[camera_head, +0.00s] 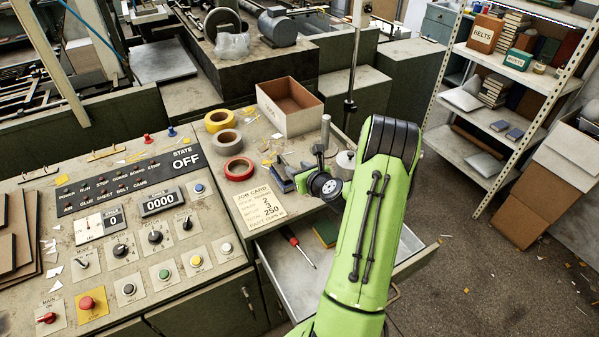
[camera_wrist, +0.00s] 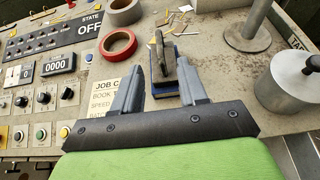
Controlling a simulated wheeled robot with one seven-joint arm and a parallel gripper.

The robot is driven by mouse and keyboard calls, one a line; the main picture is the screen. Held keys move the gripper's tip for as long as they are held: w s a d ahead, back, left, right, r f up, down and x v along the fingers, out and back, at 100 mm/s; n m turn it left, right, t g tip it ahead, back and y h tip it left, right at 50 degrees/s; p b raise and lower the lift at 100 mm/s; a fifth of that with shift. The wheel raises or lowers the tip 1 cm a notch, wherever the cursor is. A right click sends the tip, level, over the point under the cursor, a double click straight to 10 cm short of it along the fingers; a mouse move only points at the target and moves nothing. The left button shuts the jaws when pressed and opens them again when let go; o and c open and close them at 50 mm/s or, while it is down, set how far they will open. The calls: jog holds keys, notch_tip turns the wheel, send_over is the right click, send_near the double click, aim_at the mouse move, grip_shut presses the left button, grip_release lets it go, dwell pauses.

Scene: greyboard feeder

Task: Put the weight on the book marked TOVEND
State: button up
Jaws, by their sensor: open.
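My gripper (camera_wrist: 160,68) is open, its grey fingers reaching over the worktop; in the head view it shows left of my green arm (camera_head: 300,178). No book marked TOVEND is readable. A green book (camera_head: 325,233) lies in the open drawer.
The drawer (camera_head: 290,262) also holds a red screwdriver (camera_head: 299,250). A job card (camera_head: 258,205), tape rolls (camera_head: 238,169) and an open box (camera_head: 290,106) lie on the worktop, with a metal post (camera_head: 325,133). A control panel is at left, shelves (camera_head: 515,60) with books at right.

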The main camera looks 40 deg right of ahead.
jog(key=a+r+n+g+y, duration=0.25)
jog(key=a+r+n, duration=0.35)
jog(key=a+n, duration=0.45)
jog(key=a+r+n+g+y, duration=0.1)
jog(key=a+r+n+y, duration=0.2)
jog(key=a+r+n, duration=0.55)
jog(key=s+a+r+n+g, duration=0.1)
jog(key=s+a+n, duration=0.3)
jog(key=s+n, duration=0.2)
jog(key=s+a+r+n+g+h, duration=0.1)
jog(key=s+a+n, duration=0.4)
jog(key=s, duration=0.5)
jog(key=s+a+r+n+g, duration=0.1)
jog(key=s+a+n+g, duration=0.1)
jog(key=s+a+n, duration=0.2)
jog(key=s+n, duration=0.3)
jog(key=n, duration=0.2)
jog(key=shift+s+a+r+h, duration=0.2)
jog(key=shift+s+a+h, duration=0.1)
jog(key=shift+s+h, duration=0.1)
